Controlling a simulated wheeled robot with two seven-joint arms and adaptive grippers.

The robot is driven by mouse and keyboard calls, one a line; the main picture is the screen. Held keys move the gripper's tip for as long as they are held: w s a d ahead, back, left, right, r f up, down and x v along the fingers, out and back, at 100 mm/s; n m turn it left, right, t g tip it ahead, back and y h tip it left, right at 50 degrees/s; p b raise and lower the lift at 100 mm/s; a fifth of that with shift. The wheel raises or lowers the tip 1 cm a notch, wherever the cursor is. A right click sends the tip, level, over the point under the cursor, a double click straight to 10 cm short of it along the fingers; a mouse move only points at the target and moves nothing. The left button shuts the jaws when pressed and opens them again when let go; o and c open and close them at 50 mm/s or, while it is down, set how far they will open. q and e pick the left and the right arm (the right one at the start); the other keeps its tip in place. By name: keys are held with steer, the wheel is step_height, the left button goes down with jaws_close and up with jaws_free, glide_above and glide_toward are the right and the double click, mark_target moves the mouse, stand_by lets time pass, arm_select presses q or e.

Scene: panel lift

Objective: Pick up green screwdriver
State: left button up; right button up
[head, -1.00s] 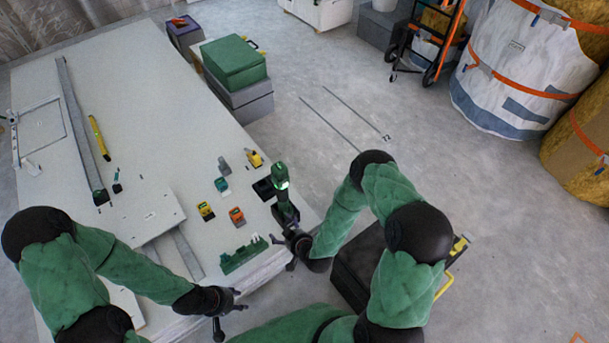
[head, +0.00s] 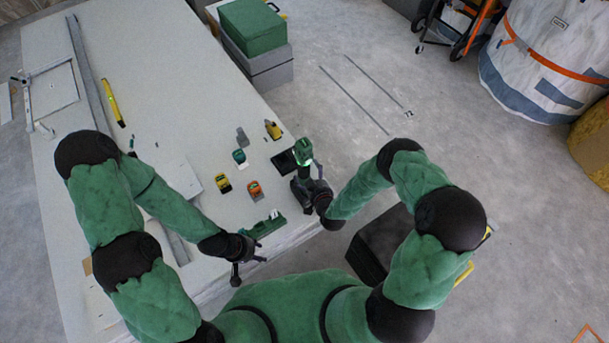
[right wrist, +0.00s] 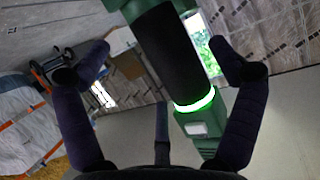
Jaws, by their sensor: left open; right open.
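The green screwdriver (head: 304,153), a power tool with a green head and a dark grip, stands at the table's right edge. Its black grip and glowing ring fill the middle of the right wrist view (right wrist: 165,50). My right gripper (head: 312,192) is right at the tool in the head view and overlaps its lower part. In the right wrist view my right gripper (right wrist: 160,75) is open, its fingers spread on either side of the tool with gaps visible. My left gripper (head: 248,257) is open and empty by the table's front edge, away from the screwdriver.
Several small coloured items, including an orange one (head: 255,190) and a yellow one (head: 223,183), lie left of the screwdriver. A green rack (head: 266,226) sits near the front edge. A dark case (head: 375,250) stands right of the table. Green box (head: 253,28) beyond the table.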

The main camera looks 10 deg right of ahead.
mark_target(308, 171)
steer(key=b+x, duration=0.1)
steer(key=x, duration=0.2)
steer(key=shift+w+a+f, duration=0.1)
steer(key=shift+w+f, duration=0.15)
steer(key=shift+w, duration=0.35)
steer(key=c, duration=1.5)
steer(key=shift+r, duration=0.15)
steer(key=c, duration=0.3)
steer(key=shift+w, duration=0.1)
